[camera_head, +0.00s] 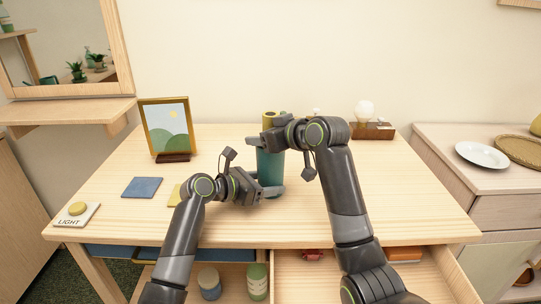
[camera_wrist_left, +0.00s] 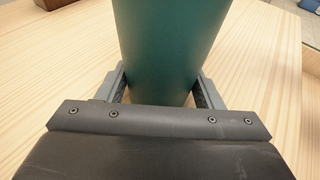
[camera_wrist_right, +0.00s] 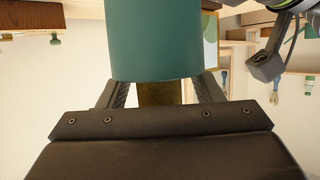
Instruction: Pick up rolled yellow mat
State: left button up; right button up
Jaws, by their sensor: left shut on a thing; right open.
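The rolled yellow mat (camera_head: 269,119) stands upright in a teal cylinder (camera_head: 270,168), with only its top end showing. My left gripper (camera_head: 278,189) is shut on the teal cylinder near its lower part; the left wrist view shows the cylinder's wall (camera_wrist_left: 167,45) between both fingers. My right gripper (camera_head: 268,142) is at the cylinder's top, open, with its fingers either side of the mat. In the right wrist view the mat (camera_wrist_right: 160,93) shows dark yellow between the fingers, apart from them, beside the teal cylinder (camera_wrist_right: 153,40).
The wooden table (camera_head: 400,190) also bears a framed picture (camera_head: 166,127), a blue square (camera_head: 142,187), a light button (camera_head: 77,209) and a bulb on a wooden base (camera_head: 371,130). Jars (camera_head: 257,281) stand below. A side cabinet with a white plate (camera_head: 481,155) is at right.

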jog(key=shift+c, duration=0.2)
jog(key=shift+f, duration=0.1)
jog(key=c, duration=1.1)
jog(key=shift+o, duration=0.2)
notch_tip(320, 180, up, 10)
jog(key=shift+r, duration=0.1)
pick_arm(q)
jog(key=o, duration=1)
